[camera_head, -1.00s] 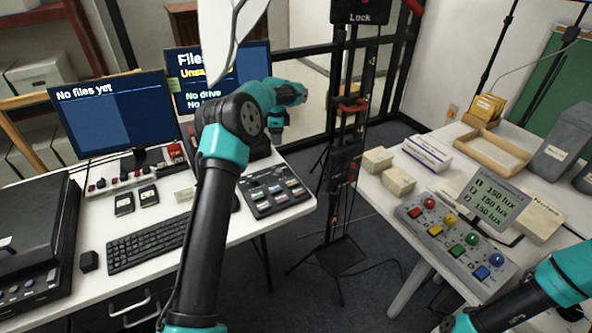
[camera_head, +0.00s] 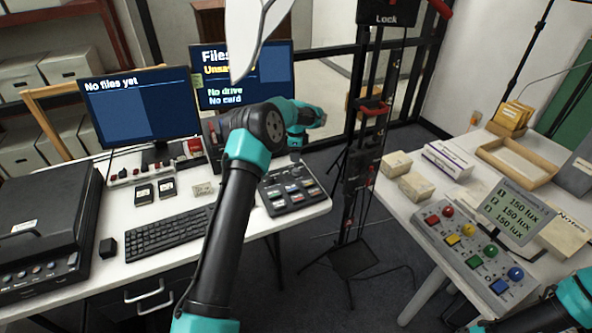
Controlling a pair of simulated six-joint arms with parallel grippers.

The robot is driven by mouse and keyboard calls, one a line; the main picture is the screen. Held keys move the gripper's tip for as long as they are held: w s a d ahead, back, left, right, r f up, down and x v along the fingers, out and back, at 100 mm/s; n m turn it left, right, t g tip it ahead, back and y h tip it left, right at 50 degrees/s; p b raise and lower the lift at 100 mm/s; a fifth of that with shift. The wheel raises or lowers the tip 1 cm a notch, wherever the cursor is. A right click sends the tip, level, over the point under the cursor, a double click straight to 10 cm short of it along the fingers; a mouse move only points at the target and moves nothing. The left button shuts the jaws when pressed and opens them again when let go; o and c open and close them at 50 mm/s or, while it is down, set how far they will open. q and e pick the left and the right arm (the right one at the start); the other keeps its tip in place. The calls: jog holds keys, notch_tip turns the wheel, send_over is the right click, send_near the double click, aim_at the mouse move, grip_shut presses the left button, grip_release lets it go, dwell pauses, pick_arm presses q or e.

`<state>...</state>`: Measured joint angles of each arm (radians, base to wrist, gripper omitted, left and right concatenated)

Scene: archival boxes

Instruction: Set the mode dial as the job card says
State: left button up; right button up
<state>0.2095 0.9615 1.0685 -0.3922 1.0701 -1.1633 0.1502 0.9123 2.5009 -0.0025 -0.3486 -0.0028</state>
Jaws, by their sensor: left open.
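A black control panel (camera_head: 272,199) with several coloured keys lies on the left table, near its right end. My left arm reaches across this table, and its left gripper (camera_head: 295,156) is small and dark, open above the far edge of the panel. Its fingertips are hard to make out, and contact with the panel cannot be told. A black case (camera_head: 45,222) with a row of knobs (camera_head: 38,272) stands at the table's left. I cannot tell which control is the mode dial. No readable job card shows. My right arm enters at the lower right; its gripper is out of view.
A keyboard (camera_head: 165,236), two monitors (camera_head: 140,112) and a switch strip (camera_head: 135,174) are on the left table. A black stand (camera_head: 350,185) rises between the tables. The right table holds a button box (camera_head: 462,257), a lux display (camera_head: 514,209) and a wooden tray (camera_head: 517,163).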

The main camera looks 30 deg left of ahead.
aim_at(296, 170)
pick_arm(q)
notch_tip(296, 170, down, 9)
jog(key=shift+r, duration=0.1)
dwell(0.3)
jog(key=c, duration=0.9)
